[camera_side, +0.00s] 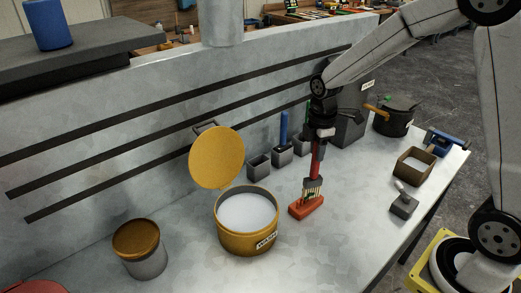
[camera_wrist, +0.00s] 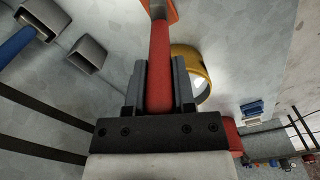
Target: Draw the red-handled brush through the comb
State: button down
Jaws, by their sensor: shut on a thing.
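My gripper (camera_side: 320,133) is shut on the red handle (camera_side: 316,158) of the brush, which hangs nearly upright, head down. In the wrist view my gripper (camera_wrist: 160,88) has one dark finger on each side of the red handle (camera_wrist: 159,55). The comb (camera_side: 305,208) is a low orange-red block on the bench with pale upright teeth. The brush's dark head is right at the teeth in the side view. Whether the bristles are between the teeth or just behind them, I cannot tell.
A yellow pot (camera_side: 230,235) of white stuff stands left of the comb, its round lid (camera_side: 217,157) raised behind. Small grey holders (camera_side: 259,167) stand along the back, one with a blue handle (camera_side: 283,127). A brown box (camera_side: 413,167) and grey block (camera_side: 404,207) are right.

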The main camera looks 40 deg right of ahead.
jog(key=shift+w, duration=0.15)
jog(key=shift+w, duration=0.95)
jog(key=shift+r, duration=0.15)
notch_tip(320, 180, up, 7)
dwell(0.7)
jog(key=shift+f+m, duration=0.25)
jog(key=shift+m, duration=0.05)
dwell(0.3)
notch_tip(320, 180, down, 6)
jog(key=w+d+m, duration=0.1)
jog(key=d+m, duration=0.1)
jog(key=m, duration=1.1)
jog(key=shift+r, duration=0.15)
